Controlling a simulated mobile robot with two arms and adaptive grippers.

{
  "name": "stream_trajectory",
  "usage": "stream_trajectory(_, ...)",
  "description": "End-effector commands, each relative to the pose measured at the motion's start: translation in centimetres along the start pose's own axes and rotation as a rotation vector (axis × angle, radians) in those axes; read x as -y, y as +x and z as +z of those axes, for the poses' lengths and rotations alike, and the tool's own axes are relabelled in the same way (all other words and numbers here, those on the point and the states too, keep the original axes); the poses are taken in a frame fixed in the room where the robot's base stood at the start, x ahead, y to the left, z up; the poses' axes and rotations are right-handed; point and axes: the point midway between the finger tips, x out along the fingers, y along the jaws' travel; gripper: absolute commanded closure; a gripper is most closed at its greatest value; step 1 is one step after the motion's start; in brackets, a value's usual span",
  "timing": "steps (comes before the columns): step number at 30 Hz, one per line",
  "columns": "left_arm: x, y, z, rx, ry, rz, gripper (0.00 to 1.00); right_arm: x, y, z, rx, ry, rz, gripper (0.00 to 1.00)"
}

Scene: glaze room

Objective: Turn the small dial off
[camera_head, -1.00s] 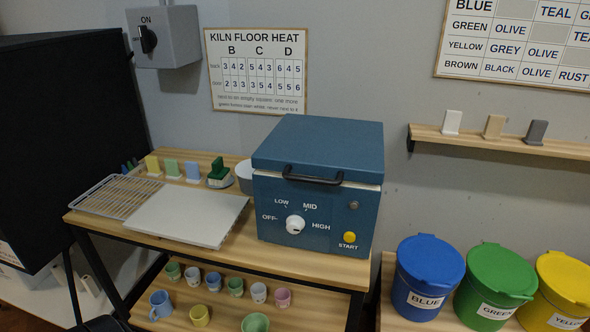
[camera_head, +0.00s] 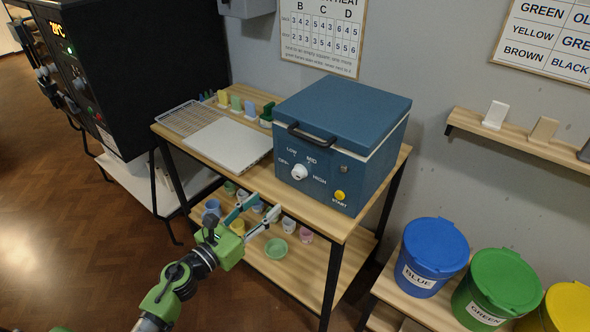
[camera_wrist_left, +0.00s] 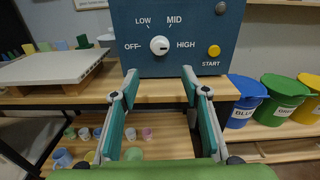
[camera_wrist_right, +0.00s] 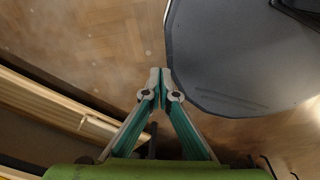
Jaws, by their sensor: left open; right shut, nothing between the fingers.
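The small dial (camera_head: 299,172) is a white round knob on the front of the blue kiln (camera_head: 345,125). OFF, LOW, MID and HIGH are printed around it. In the left wrist view the dial (camera_wrist_left: 160,45) shows a small dark mark, too small to read its setting surely. My left gripper (camera_head: 263,206) is open and empty, in front of and below the dial, apart from it. In the left wrist view its fingers (camera_wrist_left: 160,76) point at the kiln front below the dial. My right gripper (camera_wrist_right: 160,75) is shut and empty, above the floor, away from the kiln.
A yellow START button (camera_head: 340,195) sits right of the dial. A white slab (camera_head: 232,143) lies on the table left of the kiln. Cups stand on the shelf below. A blue bucket (camera_head: 433,255) and a green bucket (camera_head: 497,287) stand right. A dark round-edged surface (camera_wrist_right: 245,55) is near my right gripper.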

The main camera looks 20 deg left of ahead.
Motion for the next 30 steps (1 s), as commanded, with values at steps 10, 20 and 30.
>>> stream_trajectory(10,0.2,4.7,1.2,0.012,0.042,-0.009,0.58,2.7,-1.6,-0.7,-0.007,0.005,-0.032,1.00)
stream_trajectory(20,0.4,11.3,1.1,0.010,0.038,-0.009,0.58,1.1,-2.7,-0.6,-0.005,0.003,-0.013,1.00)
stream_trajectory(30,0.4,13.8,0.8,0.008,0.040,-0.009,0.58,0.9,-2.8,-0.6,-0.006,0.005,-0.011,1.00)
